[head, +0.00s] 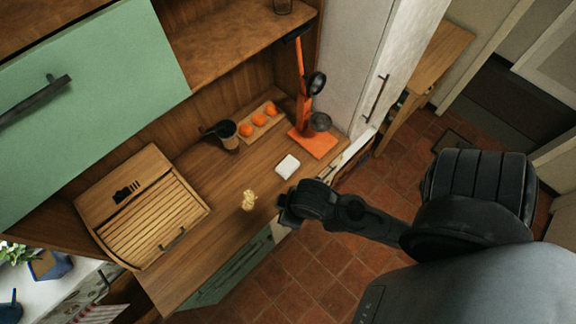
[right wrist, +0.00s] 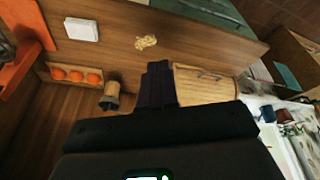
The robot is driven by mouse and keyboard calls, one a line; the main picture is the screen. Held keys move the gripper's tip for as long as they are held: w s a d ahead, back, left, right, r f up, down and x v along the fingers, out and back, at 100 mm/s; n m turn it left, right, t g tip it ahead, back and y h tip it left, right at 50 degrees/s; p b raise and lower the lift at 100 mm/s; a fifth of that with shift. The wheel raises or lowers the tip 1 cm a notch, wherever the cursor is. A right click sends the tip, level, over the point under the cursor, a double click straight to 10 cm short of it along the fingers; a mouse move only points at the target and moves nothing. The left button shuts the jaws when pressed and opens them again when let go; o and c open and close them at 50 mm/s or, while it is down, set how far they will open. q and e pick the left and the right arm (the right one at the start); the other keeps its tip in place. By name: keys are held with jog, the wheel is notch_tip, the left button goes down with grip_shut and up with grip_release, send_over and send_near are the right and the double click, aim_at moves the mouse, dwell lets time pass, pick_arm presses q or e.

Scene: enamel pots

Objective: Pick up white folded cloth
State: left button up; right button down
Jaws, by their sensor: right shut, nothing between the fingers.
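The white folded cloth (head: 288,166) lies flat on the wooden counter, between the orange stand and a small pale yellow heap. It also shows in the right wrist view (right wrist: 82,29) at the upper left, clear of my fingers. My right gripper (head: 284,209) is just off the counter's front edge, nearer to me than the cloth and not touching it. In the right wrist view its fingers (right wrist: 158,84) are together with nothing between them. My left gripper is not in the frames.
A green cabinet door (head: 95,105) hangs above. Bare counter surrounds the cloth.

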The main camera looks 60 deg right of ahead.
grip_release()
jog(key=shift+a, duration=0.15)
dwell(0.4)
jog(key=shift+w, duration=0.1)
